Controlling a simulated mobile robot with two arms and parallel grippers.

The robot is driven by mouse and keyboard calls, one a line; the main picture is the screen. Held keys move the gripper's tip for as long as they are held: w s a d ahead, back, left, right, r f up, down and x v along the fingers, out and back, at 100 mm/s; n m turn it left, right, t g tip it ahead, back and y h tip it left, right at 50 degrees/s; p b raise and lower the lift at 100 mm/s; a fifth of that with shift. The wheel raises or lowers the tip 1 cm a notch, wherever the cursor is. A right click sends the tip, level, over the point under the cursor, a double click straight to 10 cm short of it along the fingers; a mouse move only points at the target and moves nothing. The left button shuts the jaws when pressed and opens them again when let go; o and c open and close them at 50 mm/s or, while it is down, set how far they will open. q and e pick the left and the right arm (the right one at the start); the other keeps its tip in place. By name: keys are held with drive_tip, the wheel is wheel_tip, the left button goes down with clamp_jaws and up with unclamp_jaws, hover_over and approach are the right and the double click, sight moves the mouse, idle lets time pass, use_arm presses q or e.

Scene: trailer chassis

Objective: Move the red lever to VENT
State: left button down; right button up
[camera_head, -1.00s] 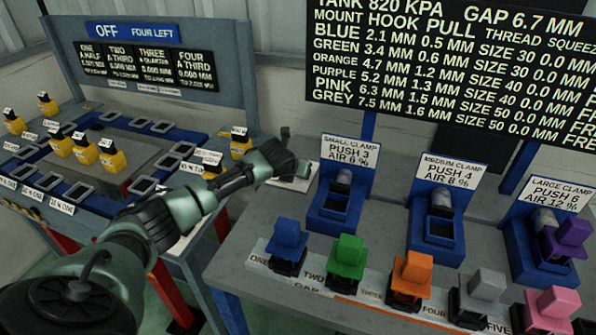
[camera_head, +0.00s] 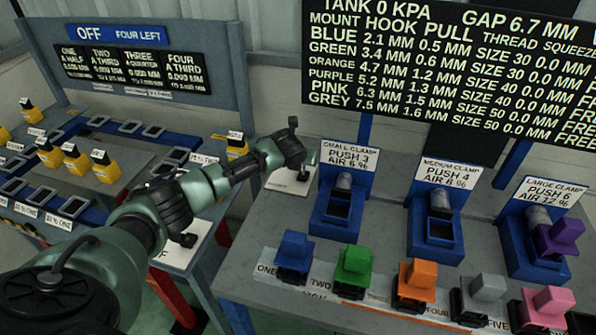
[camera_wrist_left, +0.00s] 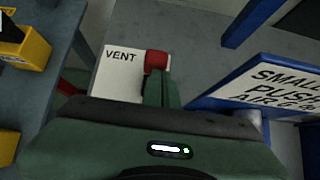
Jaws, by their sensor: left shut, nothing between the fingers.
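The red lever's knob (camera_wrist_left: 156,59) shows in the left wrist view, at the right side of a white plate (camera_wrist_left: 113,80) and beside the printed word VENT. The rest of the lever is hidden. My left gripper (camera_wrist_left: 158,82) is shut and empty, its fingertips right at the knob; I cannot tell whether they touch it. In the head view my left gripper (camera_head: 298,160) is over the same plate (camera_head: 283,184) at the bench's back left corner, and the red knob is not visible there. My right gripper is not in view.
A board (camera_head: 440,70) reads TANK 0 KPA. A blue small clamp (camera_head: 338,205) stands to the right of the plate, with other clamps beyond it. Coloured blocks line the bench front. A second bench (camera_head: 110,165) with yellow pieces stands to the left.

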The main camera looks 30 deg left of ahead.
use_arm(q)
drive_tip(key=shift+w+a+r, duration=0.15)
drive_tip(key=shift+w+a, duration=0.2)
drive_tip(key=shift+w, duration=0.45)
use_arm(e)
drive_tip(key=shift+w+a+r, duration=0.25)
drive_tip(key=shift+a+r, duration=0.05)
